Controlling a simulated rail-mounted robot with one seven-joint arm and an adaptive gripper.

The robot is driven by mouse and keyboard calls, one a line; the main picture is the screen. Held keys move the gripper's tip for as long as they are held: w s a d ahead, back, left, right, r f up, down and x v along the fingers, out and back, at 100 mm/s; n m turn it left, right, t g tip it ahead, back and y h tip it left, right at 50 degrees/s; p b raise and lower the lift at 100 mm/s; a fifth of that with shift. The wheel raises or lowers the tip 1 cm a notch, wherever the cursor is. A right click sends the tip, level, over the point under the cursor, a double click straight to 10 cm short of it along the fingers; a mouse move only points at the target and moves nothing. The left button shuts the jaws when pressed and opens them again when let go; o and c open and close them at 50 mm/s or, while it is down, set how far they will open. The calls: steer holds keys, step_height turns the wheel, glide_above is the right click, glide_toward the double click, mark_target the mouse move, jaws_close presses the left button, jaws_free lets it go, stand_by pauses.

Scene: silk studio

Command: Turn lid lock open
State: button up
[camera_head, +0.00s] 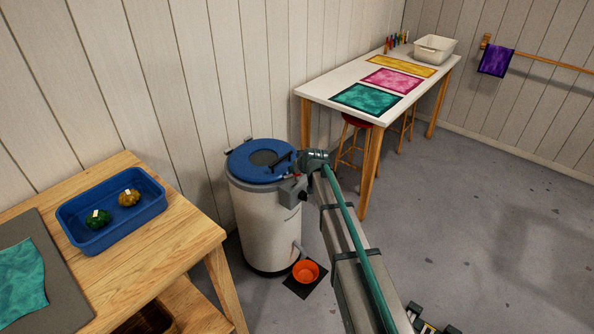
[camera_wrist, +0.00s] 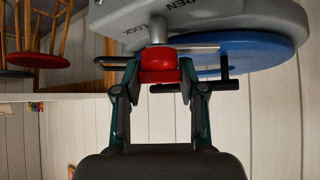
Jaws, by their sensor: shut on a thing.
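A white drum-shaped machine (camera_head: 266,225) stands on the floor with a blue lid (camera_head: 248,152) on top; the lid looks closed and has a dark bar handle. A grey lock housing (camera_head: 291,191) sits at the drum's upper right side. In the wrist view this grey housing (camera_wrist: 215,24) bears the words LOCK and OPEN, partly cut off. A red lock knob (camera_wrist: 160,66) projects from it on a short metal stem. My gripper (camera_wrist: 160,78) is shut on the red knob, one finger on each side. I cannot tell which word the knob is set to.
A wooden table (camera_head: 150,235) with a blue tray (camera_head: 110,212) holding tied bundles stands at the left. A white table (camera_head: 330,85) with coloured cloths and stools is behind.

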steer(key=n+g+y+b, duration=0.1)
steer(key=n+y+b, duration=0.1)
steer(key=n+b, duration=0.1)
steer(key=shift+w+d+f, duration=0.1)
steer(key=shift+w+f, duration=0.05)
steer(key=shift+n+g+y+b, duration=0.75)
steer(key=shift+n+b, duration=0.35)
steer(key=shift+n, duration=0.2)
steer(key=o, duration=1.2)
steer(key=shift+c, duration=0.2)
steer(key=shift+r, duration=0.2)
steer(key=v, duration=1.2)
